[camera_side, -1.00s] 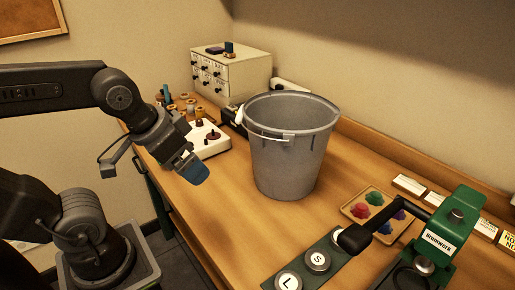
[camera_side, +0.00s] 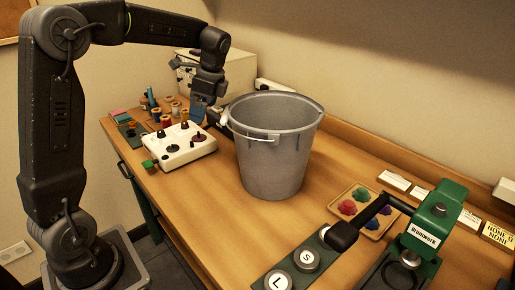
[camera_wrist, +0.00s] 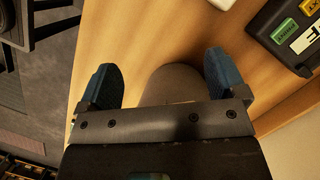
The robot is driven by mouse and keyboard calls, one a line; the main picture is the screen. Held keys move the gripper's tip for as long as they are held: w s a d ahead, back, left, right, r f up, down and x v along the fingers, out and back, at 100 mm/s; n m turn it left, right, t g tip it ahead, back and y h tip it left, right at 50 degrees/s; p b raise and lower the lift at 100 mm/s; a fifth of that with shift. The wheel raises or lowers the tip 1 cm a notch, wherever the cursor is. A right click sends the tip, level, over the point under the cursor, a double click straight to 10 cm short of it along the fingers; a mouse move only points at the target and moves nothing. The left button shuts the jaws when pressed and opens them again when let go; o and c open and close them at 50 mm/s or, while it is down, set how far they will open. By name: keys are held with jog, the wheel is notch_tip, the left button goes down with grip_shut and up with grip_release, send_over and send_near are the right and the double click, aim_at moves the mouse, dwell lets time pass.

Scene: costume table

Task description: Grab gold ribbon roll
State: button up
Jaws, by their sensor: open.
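No spool is clearly visible there.
A large grey bucket (camera_side: 275,150) stands mid-table, right of my gripper. A white control box (camera_side: 180,147) with dark knobs lies in front of the spools. A drawer cabinet (camera_side: 235,72) stands behind. In the wrist view a dark case (camera_wrist: 285,40) with coloured labels lies upper right.

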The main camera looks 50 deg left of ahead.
jog(key=w+a+f+m+t+h, duration=0.1)
jog(key=w+a+f+m+h, duration=0.15)
jog(key=w, duration=0.55)
jog(key=w+a+f+m+t+h, duration=0.1)
jog(key=w+f+m+t+h, duration=0.2)
jog(key=w, duration=0.6)
jog(key=shift+g, duration=0.7)
jog(key=x, duration=0.9)
jog(key=shift+s+d+f, duration=0.15)
jog(key=shift+s+d, duration=0.05)
jog(key=shift+s, duration=0.05)
jog(key=shift+w+x, duration=0.2)
jog(key=shift+x, duration=1.1)
jog(key=shift+w+x, duration=0.25)
jog(key=shift+x, duration=1.1)
jog(key=shift+d, duration=0.1)
jog(key=shift+c, duration=0.4)
jog(key=c, duration=0.9)
